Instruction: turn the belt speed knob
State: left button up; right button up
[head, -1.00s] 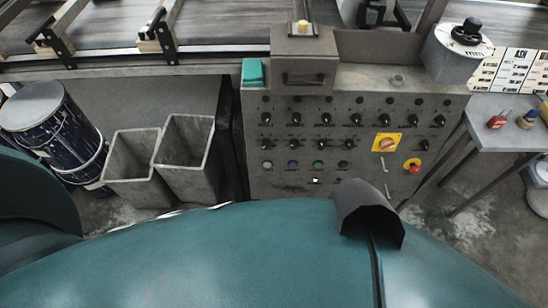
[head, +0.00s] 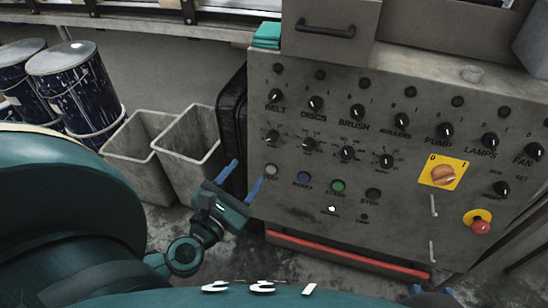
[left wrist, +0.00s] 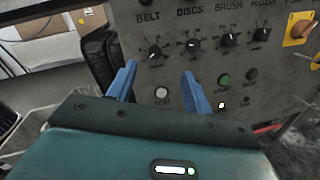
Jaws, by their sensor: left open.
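The grey control panel (head: 300,215) fills the right half of the head view. A black knob (head: 272,137) with a ring of marks sits below the BELT switch (head: 275,96), leftmost in its row; I take it as the belt speed knob, though its label is unreadable. It also shows in the left wrist view (left wrist: 155,52), beyond and between the fingertips. My left gripper (head: 245,174) is open and empty, its blue fingers pointing up toward the panel's lower left, below the knob and apart from it. My right gripper (head: 430,297) barely shows at the bottom edge; its jaws are unclear.
Similar knobs (head: 308,144) sit close to the right. White (head: 270,170), blue (head: 304,177) and green (head: 338,186) buttons lie below. A yellow-plated rotary switch (head: 443,174) and red emergency button (head: 480,227) are farther right. Grey bins (head: 190,150) stand left of the panel.

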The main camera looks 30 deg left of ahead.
aim_at(271, 139)
pick_arm(q)
jog(key=shift+n+y, duration=0.3)
jog(key=shift+n, duration=0.4)
jog(key=w+a+f, duration=0.1)
jog(key=w, duration=0.8)
jog(key=w+a+f, duration=0.1)
jog(key=w, duration=0.3)
jog(key=shift+w+a+f+b, duration=0.3)
jog(key=shift+b, duration=0.05)
pick_arm(e)
jog(key=shift+w+a+f+n, duration=0.35)
jog(key=shift+w+f, duration=0.1)
jog(key=shift+f, duration=0.2)
pick_arm(q)
jog(key=shift+c, duration=0.5)
jog(key=c, duration=0.9)
jog(key=shift+r+p, duration=0.1)
jog(key=shift+p, duration=0.2)
pick_arm(e)
jog(key=shift+s, duration=0.1)
